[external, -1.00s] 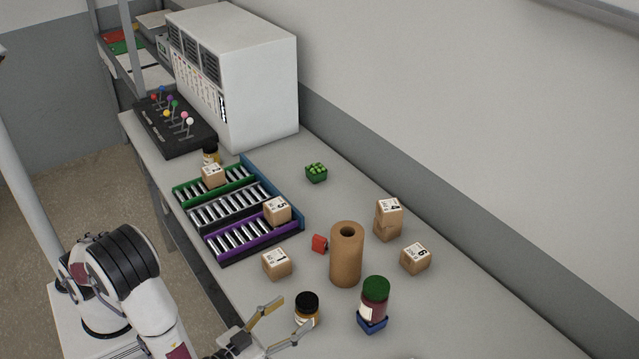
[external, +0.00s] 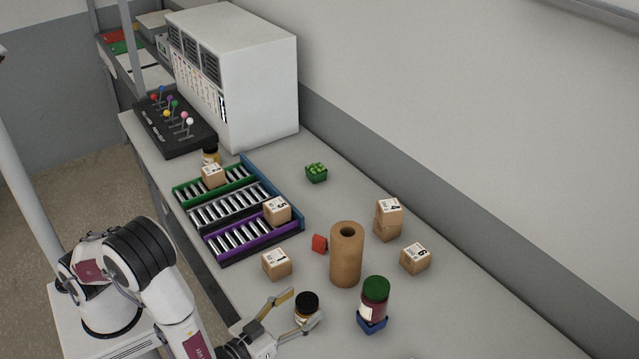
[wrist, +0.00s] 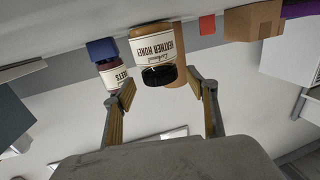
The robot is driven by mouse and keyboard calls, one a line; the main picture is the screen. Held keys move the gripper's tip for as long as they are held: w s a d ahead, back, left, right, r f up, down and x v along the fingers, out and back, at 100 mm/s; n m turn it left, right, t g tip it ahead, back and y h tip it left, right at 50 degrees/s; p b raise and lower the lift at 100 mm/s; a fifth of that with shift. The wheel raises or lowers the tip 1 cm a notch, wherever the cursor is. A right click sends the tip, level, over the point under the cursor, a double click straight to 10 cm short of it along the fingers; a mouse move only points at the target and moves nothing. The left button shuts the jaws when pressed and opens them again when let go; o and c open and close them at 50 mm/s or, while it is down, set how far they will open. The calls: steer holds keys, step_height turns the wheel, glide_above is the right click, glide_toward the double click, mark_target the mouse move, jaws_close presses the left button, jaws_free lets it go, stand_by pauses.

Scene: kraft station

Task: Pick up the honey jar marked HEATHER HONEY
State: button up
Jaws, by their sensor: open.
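The honey jar (external: 306,306) has a black lid and stands on the table at the front. In the wrist view the honey jar (wrist: 153,52) appears upside down, with a white label reading HEATHER HONEY. My gripper (external: 304,306) is open, with one finger on each side of the jar in the external view. In the wrist view my gripper (wrist: 162,90) has its fingertips spread wide, level with the lid end of the jar. I cannot tell whether either finger touches it. A second jar with a black lid (external: 211,155) stands far back by the rollers.
A green-lidded jar (external: 374,296) stands on a blue block (external: 372,324) just right of the honey jar. A kraft paper roll (external: 346,255) stands behind. Cartons (external: 276,263) and a roller rack (external: 233,211) lie behind to the left. The front right table is clear.

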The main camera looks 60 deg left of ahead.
steer(key=shift+x, duration=1.45)
steer(key=c, duration=1.5)
